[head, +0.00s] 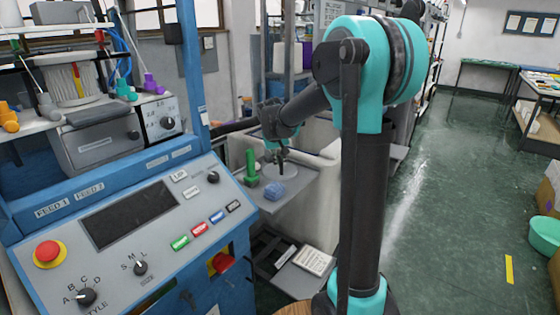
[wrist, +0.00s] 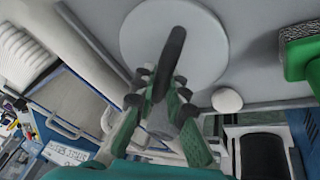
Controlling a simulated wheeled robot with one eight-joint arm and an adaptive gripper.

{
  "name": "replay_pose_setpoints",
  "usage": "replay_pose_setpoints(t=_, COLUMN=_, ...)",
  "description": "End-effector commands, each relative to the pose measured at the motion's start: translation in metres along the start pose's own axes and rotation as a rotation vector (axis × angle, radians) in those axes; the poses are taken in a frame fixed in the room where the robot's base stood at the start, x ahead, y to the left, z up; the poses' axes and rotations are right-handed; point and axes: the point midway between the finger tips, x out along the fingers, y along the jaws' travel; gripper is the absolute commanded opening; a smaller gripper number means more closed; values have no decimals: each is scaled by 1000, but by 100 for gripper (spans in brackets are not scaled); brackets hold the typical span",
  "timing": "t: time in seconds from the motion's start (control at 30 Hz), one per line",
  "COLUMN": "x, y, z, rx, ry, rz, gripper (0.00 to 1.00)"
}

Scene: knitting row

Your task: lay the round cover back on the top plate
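The round cover (wrist: 205,52) is a pale grey disc with a black upright handle (wrist: 174,48) in the wrist view. In the head view it shows small (head: 283,170) over a grey shelf-like surface. My gripper (wrist: 164,78) has one finger on each side of the handle, very close to it; it also shows in the head view (head: 280,153). I cannot tell whether the fingers press on the handle, or whether the cover rests on the surface. I cannot make out which surface is the top plate.
A green object (head: 251,166) and a blue block (head: 281,190) stand close to the cover. A green block with a grey face (wrist: 300,48) is at the wrist view's right. A white round knob (wrist: 227,100) is near my right finger. The blue control panel (head: 130,215) stands at left.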

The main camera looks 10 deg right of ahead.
Motion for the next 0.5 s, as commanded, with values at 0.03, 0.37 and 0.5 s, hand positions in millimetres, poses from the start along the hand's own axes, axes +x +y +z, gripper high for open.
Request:
replay_pose_setpoints(t=0.03, x=0, y=0, z=0, rx=0, ry=0, rz=0, gripper=17)
replay_pose_setpoints(t=0.37, x=0, y=0, z=0, rx=0, ry=0, rz=0, gripper=33)
replay_pose_setpoints(t=0.5, x=-2, y=1, z=-1, rx=0, ry=0, rz=0, gripper=33)
